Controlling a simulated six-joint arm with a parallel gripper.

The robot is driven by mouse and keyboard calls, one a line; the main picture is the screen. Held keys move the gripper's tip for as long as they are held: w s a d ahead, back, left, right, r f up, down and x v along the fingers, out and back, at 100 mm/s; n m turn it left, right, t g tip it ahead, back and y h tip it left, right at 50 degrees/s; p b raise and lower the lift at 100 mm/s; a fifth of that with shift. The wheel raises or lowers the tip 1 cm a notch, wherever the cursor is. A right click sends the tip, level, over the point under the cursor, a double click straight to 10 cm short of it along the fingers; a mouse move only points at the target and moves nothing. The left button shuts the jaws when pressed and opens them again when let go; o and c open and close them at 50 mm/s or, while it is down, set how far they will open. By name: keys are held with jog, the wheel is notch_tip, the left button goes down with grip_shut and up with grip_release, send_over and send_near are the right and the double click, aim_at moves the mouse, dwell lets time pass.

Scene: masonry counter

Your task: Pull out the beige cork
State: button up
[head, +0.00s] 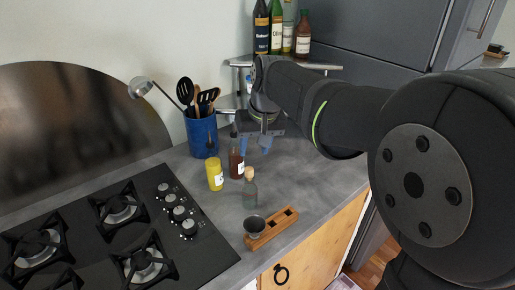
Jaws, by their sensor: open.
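The beige cork (249,173) sits upright in the neck of a small grey-green glass bottle (250,193). The bottle stands upright on the grey counter, right of the stove. My gripper (254,148) hangs over the counter above and behind the cork in the picture, with its two blue fingers pointing down. The fingers are apart, with nothing seen held between them. The gripper and the cork are not touching.
A dark sauce bottle (236,164) and a yellow jar (215,175) stand close left of the corked bottle. A wooden block (273,228) with a metal cup (254,227) lies in front. A blue utensil pot (202,137) stands behind. Counter to the right is clear.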

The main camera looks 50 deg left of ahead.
aim_at(250, 169)
jog(key=shift+a+f+n+y, duration=0.15)
jog(key=shift+a+f+n, duration=0.2)
jog(key=shift+f+n, duration=0.75)
jog(key=shift+a+f+n+y, duration=0.2)
jog(key=shift+a+f+n, duration=0.25)
jog(key=shift+f, duration=1.4)
jog(key=shift+a+f+n+y, duration=0.15)
jog(key=shift+a+f+n, duration=0.15)
jog(key=shift+f+n, duration=0.8)
jog(key=shift+f+m, duration=0.35)
grip_shut()
jog(key=c, duration=0.6)
grip_release()
grip_shut()
jog(key=shift+r, duration=1.2)
jog(key=shift+r, duration=1.4)
